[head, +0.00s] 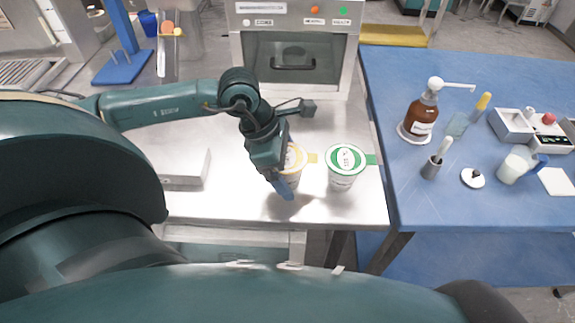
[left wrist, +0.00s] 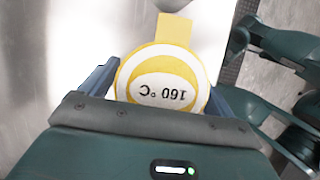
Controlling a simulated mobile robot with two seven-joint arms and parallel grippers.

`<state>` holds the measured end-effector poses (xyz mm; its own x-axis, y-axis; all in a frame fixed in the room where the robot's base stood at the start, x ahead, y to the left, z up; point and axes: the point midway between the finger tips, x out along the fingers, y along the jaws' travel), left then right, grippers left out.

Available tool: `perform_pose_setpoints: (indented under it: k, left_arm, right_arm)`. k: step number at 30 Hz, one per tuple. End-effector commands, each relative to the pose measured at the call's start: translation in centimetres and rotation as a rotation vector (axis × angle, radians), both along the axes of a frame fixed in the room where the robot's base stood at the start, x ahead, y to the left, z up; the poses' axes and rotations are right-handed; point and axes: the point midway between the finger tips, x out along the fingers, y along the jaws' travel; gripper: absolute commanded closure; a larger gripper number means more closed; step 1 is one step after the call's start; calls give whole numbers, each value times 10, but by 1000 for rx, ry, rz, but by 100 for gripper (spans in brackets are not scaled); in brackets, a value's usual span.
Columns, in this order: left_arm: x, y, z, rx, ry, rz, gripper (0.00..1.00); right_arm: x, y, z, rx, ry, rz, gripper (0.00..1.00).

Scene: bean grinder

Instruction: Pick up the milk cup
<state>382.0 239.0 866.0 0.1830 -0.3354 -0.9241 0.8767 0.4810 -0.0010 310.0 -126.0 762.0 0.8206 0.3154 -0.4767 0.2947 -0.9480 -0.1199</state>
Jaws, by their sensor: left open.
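Two cups stand on the metal table; I cannot tell which one is the milk cup. The yellow-lidded cup (head: 296,158) is partly hidden behind my left gripper (head: 284,188). In the left wrist view the lid of this yellow-lidded cup (left wrist: 162,92) reads "160 °C" upside down, with a yellow tab at the far side. The open fingers of my left gripper (left wrist: 164,98) are on either side of the lid. The green-lidded cup (head: 344,163) stands upright to the right, apart from the gripper, with a green tab. My right gripper is not in view.
A metal oven-like machine (head: 294,60) stands at the back of the metal table. A grey box (head: 185,168) lies to the left. On the blue table (head: 400,75) at right are a brown pump bottle (head: 421,117), a white jug (head: 513,168) and small tools.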

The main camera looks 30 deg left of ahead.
Motion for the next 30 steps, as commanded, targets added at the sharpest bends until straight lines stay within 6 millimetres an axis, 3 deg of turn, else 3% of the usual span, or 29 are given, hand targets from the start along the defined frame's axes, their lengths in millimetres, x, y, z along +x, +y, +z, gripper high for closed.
perform_pose_setpoints:
  k: [7, 30]
  left_arm:
    - [0, 0, -1, 0, 0, 0, 12]
    - [0, 0, -1, 0, -1, 0, 75]
  right_arm:
    - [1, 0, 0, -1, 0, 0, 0]
    - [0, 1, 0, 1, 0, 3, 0]
